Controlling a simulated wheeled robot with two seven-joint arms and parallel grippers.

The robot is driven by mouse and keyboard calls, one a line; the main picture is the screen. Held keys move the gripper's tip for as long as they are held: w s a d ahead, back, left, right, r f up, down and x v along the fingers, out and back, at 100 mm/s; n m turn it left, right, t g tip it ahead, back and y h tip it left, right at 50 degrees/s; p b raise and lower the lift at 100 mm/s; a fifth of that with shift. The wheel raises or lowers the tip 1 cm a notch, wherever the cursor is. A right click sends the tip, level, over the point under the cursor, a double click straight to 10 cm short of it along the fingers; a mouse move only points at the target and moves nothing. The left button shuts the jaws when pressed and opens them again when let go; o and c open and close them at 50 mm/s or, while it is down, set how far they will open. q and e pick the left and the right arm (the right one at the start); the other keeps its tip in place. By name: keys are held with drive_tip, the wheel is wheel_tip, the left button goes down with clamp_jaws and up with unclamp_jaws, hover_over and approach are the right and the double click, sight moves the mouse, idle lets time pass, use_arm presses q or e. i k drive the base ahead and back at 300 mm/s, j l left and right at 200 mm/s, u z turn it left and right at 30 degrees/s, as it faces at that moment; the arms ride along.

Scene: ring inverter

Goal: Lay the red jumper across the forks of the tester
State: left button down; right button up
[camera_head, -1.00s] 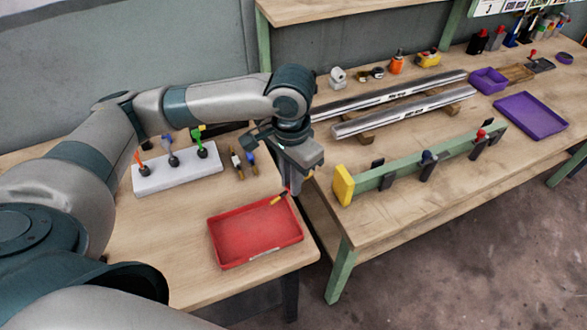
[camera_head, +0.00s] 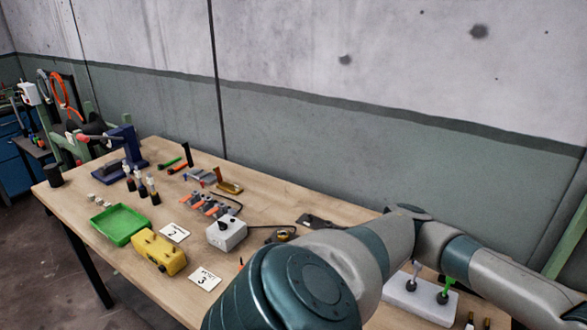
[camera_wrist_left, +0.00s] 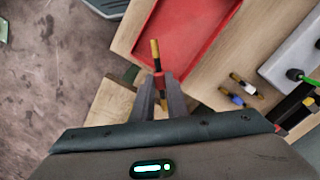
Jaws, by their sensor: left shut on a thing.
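In the left wrist view my left gripper (camera_wrist_left: 161,88) is shut on the red jumper (camera_wrist_left: 157,62), a short rod with a red middle, dark sections and yellowish ends. It sticks out on both sides of the fingers, and the fingers hide part of it. It is held near the edge of the red tray (camera_wrist_left: 178,35). In the head view my left arm shows, but its gripper is out of frame. A yellow box (camera_head: 158,252) and a white box with a black knob (camera_head: 226,233) stand on the bench; I cannot tell whether either is the tester. My right gripper is not in view.
In the wrist view, blue and orange-banded rods (camera_wrist_left: 232,99) lie near a white block (camera_wrist_left: 297,58). The head view shows a green tray (camera_head: 118,226), numbered cards (camera_head: 205,279), several dark-bottomed bottles (camera_head: 141,185) and a blue stand (camera_head: 128,143) on the bench.

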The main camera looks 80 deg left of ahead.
sight(160, 248)
drive_tip(key=k+j+z, duration=0.3)
drive_tip(key=z, duration=0.15)
drive_tip(key=k+j+z, duration=0.3)
drive_tip(key=z, duration=0.2)
drive_tip(key=k+j+z, duration=0.1)
drive_tip(key=k+z, duration=0.35)
drive_tip(key=k+u, duration=0.1)
drive_tip(key=k, duration=0.55)
drive_tip(key=k+j+u, duration=0.15)
drive_tip(key=k+u, duration=0.25)
drive_tip(key=k+j+u, duration=0.25)
drive_tip(key=k+u, duration=0.15)
drive_tip(key=k+j+u, duration=0.4)
